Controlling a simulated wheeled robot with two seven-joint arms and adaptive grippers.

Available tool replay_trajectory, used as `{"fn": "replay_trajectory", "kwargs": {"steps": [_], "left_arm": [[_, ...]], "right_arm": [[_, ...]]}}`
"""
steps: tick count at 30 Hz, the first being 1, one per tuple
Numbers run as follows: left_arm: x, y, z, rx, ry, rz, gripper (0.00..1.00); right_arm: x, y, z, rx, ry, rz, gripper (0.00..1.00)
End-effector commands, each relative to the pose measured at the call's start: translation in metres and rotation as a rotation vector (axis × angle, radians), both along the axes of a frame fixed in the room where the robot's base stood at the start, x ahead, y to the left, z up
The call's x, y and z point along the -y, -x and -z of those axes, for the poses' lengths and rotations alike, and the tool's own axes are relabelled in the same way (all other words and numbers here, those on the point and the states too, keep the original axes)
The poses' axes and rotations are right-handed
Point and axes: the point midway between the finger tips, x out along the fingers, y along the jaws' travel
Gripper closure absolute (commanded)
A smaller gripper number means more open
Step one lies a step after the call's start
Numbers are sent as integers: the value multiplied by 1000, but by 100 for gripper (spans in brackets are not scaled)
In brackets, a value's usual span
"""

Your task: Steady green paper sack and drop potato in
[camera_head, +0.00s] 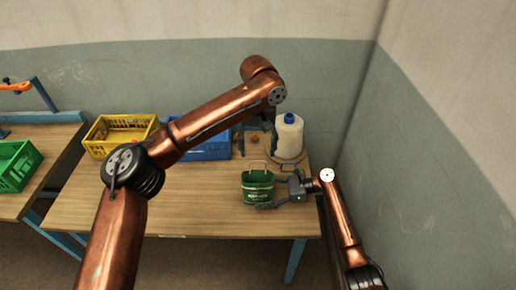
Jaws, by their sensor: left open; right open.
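The green paper sack (258,187) with light handles stands upright on the right part of the wooden table, its mouth open upward. My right gripper (267,191) comes from the right with its open fingers at the sack's right side and front. Whether they touch it I cannot tell. My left gripper (256,146) points down behind the sack, open. A small brown-orange thing, seemingly the potato (254,138), shows between its fingers. Whether it touches them is too small to tell.
A white jug with a blue cap (288,137) stands right of my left gripper. A blue crate (212,150) and a yellow crate (103,146) stand at the back. A green crate (18,166) is on another table at left. The table's middle is mostly clear.

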Motion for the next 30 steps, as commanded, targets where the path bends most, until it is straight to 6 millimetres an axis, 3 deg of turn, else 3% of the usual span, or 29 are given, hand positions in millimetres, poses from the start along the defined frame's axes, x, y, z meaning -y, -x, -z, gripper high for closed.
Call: {"fn": "replay_trajectory", "kwargs": {"steps": [7,21,30], "left_arm": [[0,0,0,0,0,0,43],[0,0,0,0,0,0,43],[0,0,0,0,0,0,43]], "right_arm": [[11,-1,-3,1,0,2,34],[96,-1,-29,-1,1,1,34],[115,0,-35,-1,0,0,34]]}}
